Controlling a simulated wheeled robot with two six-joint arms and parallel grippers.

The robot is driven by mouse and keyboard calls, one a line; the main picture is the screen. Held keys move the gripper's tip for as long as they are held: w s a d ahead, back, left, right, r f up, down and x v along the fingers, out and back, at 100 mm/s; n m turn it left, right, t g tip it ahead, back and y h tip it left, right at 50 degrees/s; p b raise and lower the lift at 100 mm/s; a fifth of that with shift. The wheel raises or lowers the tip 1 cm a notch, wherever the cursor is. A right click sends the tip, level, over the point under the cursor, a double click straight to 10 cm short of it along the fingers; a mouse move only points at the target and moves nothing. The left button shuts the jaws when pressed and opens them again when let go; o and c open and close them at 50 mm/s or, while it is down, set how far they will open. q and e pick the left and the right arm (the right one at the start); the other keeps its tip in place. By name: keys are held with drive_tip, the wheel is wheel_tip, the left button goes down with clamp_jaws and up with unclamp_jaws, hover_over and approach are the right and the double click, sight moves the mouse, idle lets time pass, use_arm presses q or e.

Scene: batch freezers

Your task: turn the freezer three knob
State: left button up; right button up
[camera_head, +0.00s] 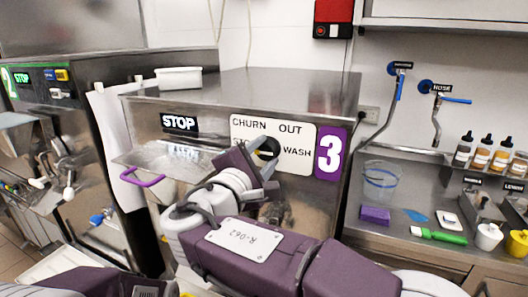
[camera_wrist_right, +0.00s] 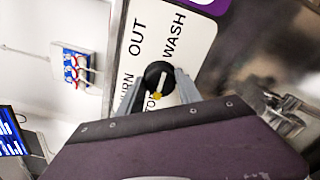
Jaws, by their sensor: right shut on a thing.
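Freezer three (camera_head: 300,92) is the steel machine in the middle of the head view, with a purple "3" sign and a "STOP" display (camera_head: 179,122). Its round black knob (camera_head: 268,147) is on the white label plate (camera_head: 296,138) reading CHURN, OUT, STOP and WASH. The right wrist view shows the knob (camera_wrist_right: 158,77) with a white pointer line and a yellow mark at its lower edge in the picture. My right gripper (camera_head: 258,158) is shut on the knob, one finger on each side. The gripper partly covers the plate's lower words. My left gripper is outside the views.
Freezer two (camera_head: 95,75) stands at the left, its display also reading STOP. A white tub (camera_head: 179,79) sits on top of freezer three. A steel counter at the right holds a clear jug (camera_head: 380,181), several bottles, a purple sponge (camera_head: 375,215) and a green-handled brush (camera_head: 438,235).

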drive_tip(key=shift+r, duration=0.1)
idle(0.3)
drive_tip(key=o, duration=1.3)
drive_tip(key=shift+o, duration=0.3)
drive_tip(key=shift+w, duration=0.1)
